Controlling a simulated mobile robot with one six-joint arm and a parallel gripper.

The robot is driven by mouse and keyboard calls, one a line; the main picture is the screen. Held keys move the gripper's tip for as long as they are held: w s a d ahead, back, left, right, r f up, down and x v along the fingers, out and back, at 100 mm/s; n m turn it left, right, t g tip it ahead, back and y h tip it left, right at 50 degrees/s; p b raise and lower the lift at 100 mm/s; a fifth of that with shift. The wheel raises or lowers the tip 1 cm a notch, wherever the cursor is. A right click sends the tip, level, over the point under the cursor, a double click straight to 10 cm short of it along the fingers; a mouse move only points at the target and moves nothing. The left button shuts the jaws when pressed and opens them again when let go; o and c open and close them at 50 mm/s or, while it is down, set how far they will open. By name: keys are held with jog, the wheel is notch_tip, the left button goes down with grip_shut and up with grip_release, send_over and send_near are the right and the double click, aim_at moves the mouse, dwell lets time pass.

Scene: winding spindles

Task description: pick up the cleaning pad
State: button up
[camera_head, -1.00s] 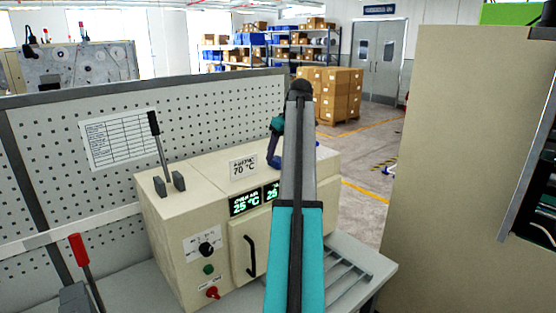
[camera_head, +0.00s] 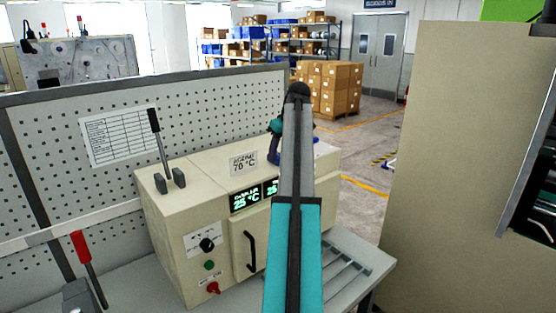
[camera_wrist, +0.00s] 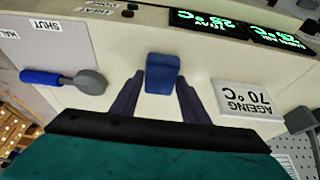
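The cleaning pad, a small blue block (camera_wrist: 162,72), sits on the cream top of the ageing oven (camera_head: 205,165). In the wrist view it shows between the tips of my two dark fingers. My gripper (camera_wrist: 160,84) is open, with a visible gap on each side of the pad. In the head view my gripper (camera_head: 273,158) is low over the oven top, partly behind my grey and teal arm. I cannot make out the pad in the head view.
An "AGEING 70 °C" sign (camera_wrist: 247,101) stands close beside the pad. A blue-handled lever (camera_wrist: 50,77) lies on its other side. A black upright lever (camera_head: 158,145) rises from the oven's left end. A perforated panel (camera_head: 210,110) stands behind the oven.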

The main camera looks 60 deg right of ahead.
aim_at(279, 155)
jog(key=c, duration=0.5)
jog(key=shift+r, duration=0.15)
jog(key=shift+r+b, duration=1.2)
jog(key=shift+r, duration=0.2)
jog(key=shift+s+r, duration=0.1)
jog(key=shift+r, duration=0.05)
jog(key=s+a+r+b, duration=0.1)
jog(key=s+a+b, duration=0.5)
jog(key=s+a, duration=0.3)
jog(key=shift+s+a+r, duration=0.25)
jog(key=shift+s+a, duration=0.15)
jog(key=shift+s, duration=1.35)
